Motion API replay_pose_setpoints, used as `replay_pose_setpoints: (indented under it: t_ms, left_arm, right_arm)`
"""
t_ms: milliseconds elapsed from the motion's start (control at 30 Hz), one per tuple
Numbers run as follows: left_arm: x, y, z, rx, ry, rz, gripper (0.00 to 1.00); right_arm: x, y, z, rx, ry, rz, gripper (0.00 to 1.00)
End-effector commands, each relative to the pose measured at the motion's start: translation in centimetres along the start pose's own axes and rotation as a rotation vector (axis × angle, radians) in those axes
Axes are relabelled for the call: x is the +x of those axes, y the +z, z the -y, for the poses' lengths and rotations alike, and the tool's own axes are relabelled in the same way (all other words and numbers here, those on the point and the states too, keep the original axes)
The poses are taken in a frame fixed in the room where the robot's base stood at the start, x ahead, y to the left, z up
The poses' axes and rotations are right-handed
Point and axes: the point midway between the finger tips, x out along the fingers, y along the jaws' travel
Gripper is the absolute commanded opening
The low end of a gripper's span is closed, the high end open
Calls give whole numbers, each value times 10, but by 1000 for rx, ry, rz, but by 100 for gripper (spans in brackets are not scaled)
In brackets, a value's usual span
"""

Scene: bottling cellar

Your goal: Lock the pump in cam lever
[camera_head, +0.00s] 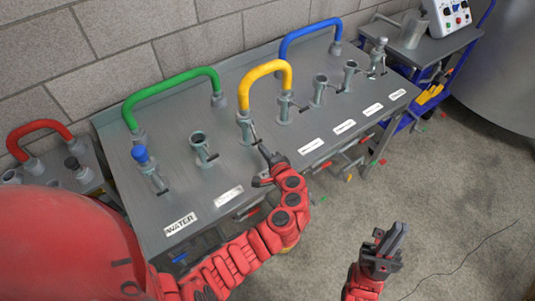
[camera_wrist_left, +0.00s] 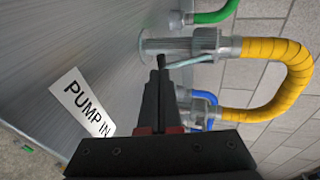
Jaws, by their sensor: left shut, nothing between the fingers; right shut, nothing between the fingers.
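The pump in port (camera_head: 244,126) carries the left end of the yellow hose (camera_head: 265,70). Its grey cam lever (camera_head: 254,136) sticks out from the fitting toward my left gripper. In the left wrist view, the lever (camera_wrist_left: 190,61) runs from the fitting (camera_wrist_left: 180,45) to the fingertips. My left gripper (camera_head: 266,152) is shut and empty, its tips at the lever's free end; I cannot tell whether they touch. It also shows in the left wrist view (camera_wrist_left: 160,75), beside the PUMP IN label (camera_wrist_left: 85,103). My right gripper (camera_head: 396,234) is shut and empty, in front of the bench over the floor.
The grey bench (camera_head: 180,190) holds a row of ports with levers. A green hose (camera_head: 170,82) and a blue hose (camera_head: 305,32) arch behind them. A blue-topped fitting (camera_head: 143,158) stands at left. A red hose (camera_head: 38,132) is further left, and a blue cart (camera_head: 430,50) is at right.

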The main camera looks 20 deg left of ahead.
Motion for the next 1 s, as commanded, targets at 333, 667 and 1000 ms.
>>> replay_pose_setpoints:
  t_ms: [333,667,1000]
  left_arm:
    - [2,0,0,-1,0,-1,0]
    - [10,0,-14,13,-72,0,0]
    - [19,2,-15,32,-204,8,0]
  right_arm:
    - [0,0,0,0,0,0,0]
    - [-38,6,2,0,0,0,0]
    - [-82,14,4,0,0,0,0]
